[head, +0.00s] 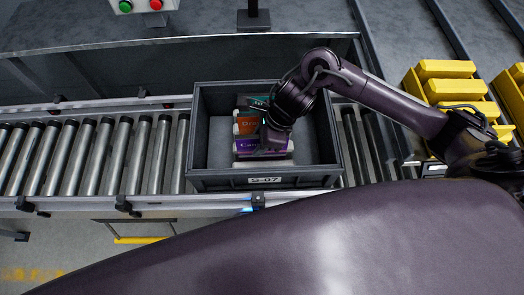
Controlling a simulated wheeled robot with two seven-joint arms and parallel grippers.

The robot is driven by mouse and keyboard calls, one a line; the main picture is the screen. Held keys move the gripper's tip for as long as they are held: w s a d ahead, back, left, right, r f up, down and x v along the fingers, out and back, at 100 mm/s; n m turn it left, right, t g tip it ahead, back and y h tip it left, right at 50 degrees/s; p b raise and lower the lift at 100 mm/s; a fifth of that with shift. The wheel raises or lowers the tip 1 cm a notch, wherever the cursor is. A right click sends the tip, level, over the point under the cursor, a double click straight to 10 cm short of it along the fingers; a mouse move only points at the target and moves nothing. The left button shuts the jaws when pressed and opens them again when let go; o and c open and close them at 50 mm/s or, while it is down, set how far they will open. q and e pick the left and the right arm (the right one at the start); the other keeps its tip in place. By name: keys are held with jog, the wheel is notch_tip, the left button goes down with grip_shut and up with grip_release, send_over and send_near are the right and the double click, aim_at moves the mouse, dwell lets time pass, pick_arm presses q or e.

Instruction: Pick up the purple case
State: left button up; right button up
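The purple case (247,146) lies in the grey crate (250,181), nearest the crate's front wall, with white lettering partly showing. My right gripper (273,138) reaches down into the crate over the right part of the purple case and covers some of its lettering. The gripper is dark and its fingertips are hidden, so I cannot tell whether it is open or touching the case. My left gripper is not in view.
An orange case (246,124) lies just behind the purple one, with a teal item (259,102) behind that. The crate, labelled S-07, sits on a roller conveyor (90,155). Yellow bins (445,85) stand at the right. The crate's left floor is clear.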

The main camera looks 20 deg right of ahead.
jog(key=shift+f+b, duration=0.2)
jog(key=shift+b, duration=0.15)
dwell(0.4)
grip_shut()
